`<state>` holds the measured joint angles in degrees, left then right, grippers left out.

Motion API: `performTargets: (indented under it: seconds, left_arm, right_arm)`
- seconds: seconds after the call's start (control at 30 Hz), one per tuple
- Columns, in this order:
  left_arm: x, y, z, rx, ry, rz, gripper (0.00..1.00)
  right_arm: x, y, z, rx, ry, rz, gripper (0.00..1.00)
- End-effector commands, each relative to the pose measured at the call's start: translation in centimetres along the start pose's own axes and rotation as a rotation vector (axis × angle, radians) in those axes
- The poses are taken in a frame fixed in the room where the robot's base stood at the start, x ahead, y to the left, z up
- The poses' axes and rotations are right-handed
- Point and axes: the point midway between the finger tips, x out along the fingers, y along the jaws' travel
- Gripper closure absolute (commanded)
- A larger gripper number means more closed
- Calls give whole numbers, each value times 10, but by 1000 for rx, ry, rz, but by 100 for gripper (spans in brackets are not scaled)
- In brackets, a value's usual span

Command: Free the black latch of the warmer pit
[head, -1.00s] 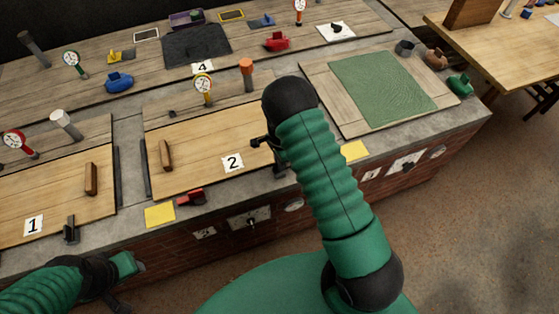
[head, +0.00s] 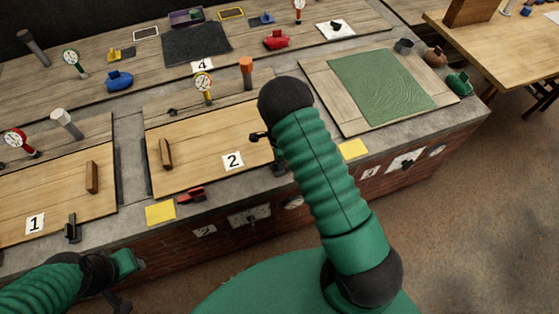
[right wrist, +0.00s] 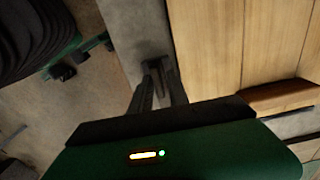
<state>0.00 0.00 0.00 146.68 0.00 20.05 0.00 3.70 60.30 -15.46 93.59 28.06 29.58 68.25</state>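Pit 2 has a wooden lid (head: 205,165) with a brown handle. A black latch (head: 277,168) at its front right is partly hidden by my right arm. In the right wrist view a dark latch (right wrist: 158,64) on the grey rim by a lid edge sits at the tips of my right gripper (right wrist: 157,74); whether the fingers are closed on it is unclear. In the head view that gripper is mostly hidden. Pit 1's lid (head: 55,195) has a black latch (head: 72,229) at its front. My left gripper (head: 117,285) is low at the left, fingers unclear.
A red-rimmed gauge (head: 14,138) stands by pit 1 and a yellow one (head: 203,83) behind pit 2; their readings are too small to tell. A red piece (head: 191,195) and yellow cards (head: 160,213) lie along the front rim. A green mat (head: 380,88) lies at right.

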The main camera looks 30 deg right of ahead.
Motion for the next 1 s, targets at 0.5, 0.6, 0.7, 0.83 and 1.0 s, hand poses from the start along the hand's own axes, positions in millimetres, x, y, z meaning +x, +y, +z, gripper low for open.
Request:
performTargets:
  seconds: [0.5,0.6,0.7,0.83,1.0]
  left_arm:
    - [-1,0,0,0,0,0,64]
    - [-3,0,-1,0,0,0,64]
    - [-4,0,-1,0,0,0,64]
    - [-7,0,-2,0,0,0,64]
    - [-9,0,-2,0,0,0,64]
  right_arm:
    - [-16,1,0,-3,1,2,67]
    - [-41,0,0,-4,1,0,67]
    - [-72,0,1,-4,0,-1,67]
    - [-110,0,0,-3,0,0,67]
    - [-149,-1,1,-2,0,2,67]
